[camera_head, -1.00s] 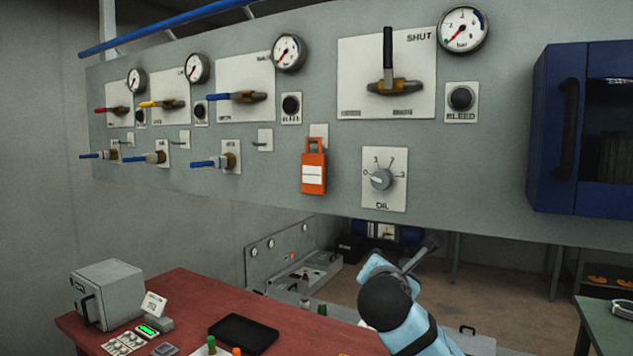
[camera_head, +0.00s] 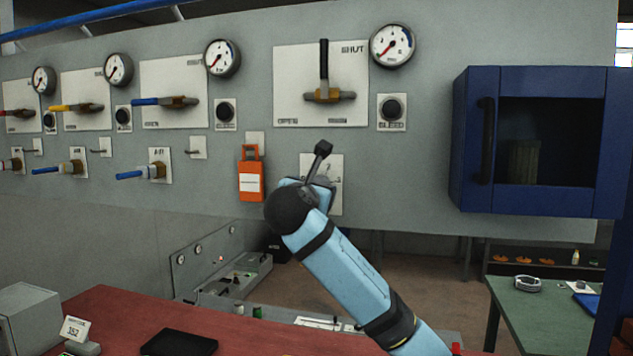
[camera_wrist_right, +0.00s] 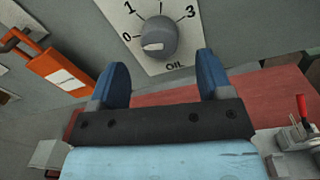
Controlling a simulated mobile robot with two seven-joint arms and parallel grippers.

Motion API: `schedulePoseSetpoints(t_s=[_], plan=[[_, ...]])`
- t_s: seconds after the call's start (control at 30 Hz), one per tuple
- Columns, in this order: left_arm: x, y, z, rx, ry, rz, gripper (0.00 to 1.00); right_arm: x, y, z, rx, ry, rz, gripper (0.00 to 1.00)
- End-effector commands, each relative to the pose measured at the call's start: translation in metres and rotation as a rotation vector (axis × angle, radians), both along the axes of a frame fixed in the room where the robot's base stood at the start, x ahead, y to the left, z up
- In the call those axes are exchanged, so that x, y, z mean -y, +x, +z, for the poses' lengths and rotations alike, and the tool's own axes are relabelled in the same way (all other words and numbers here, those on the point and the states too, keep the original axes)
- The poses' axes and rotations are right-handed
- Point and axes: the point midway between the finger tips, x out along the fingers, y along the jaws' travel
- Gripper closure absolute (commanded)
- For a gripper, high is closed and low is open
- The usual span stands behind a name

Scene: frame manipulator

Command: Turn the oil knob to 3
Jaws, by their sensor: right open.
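The oil knob (camera_wrist_right: 158,37) is a round grey dial on a pale plate (camera_wrist_right: 135,12) marked 0, 1, 3 and OIL in the right wrist view. Its light pointer is turned toward the 0. My right gripper (camera_wrist_right: 163,78) is open, with two blue fingers spread and nothing between them. The fingers are below the knob and apart from it. In the head view my right arm covers the knob, leaving only part of the plate (camera_head: 335,200) visible; the fingertips are hidden there. My left gripper is not in view.
An orange padlock-like tag (camera_head: 251,180) hangs left of the oil plate; it also shows in the wrist view (camera_wrist_right: 50,65). Gauges, valve levers and a BLEED button (camera_head: 391,108) are above. A blue cabinet (camera_head: 470,140) juts out at right. A red table (camera_head: 110,310) is below.

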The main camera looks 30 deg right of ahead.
Motion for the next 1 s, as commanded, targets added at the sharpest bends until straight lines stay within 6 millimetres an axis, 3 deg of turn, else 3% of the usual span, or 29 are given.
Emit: schedulePoseSetpoints(t_s=[0.1, 0.3, 0.67, 0.87, 1.0], plan=[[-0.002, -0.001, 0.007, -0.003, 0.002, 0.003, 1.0, 0.017, 0.015, 0.002, -0.002, -0.001, -0.002, 0.28], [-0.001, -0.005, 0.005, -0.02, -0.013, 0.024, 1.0, 0.031, 0.029, 0.001, 0.0, 0.0, 0.0, 0.28], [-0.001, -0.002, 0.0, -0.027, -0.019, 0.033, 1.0, 0.035, 0.032, 0.0, 0.0, 0.0, 0.001, 0.28], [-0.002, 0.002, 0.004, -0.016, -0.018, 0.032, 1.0, 0.034, 0.032, 0.0, 0.0, 0.0, 0.001, 0.74], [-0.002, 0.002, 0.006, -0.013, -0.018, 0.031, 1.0, 0.034, 0.032, 0.0, 0.001, 0.001, 0.001, 0.77]])
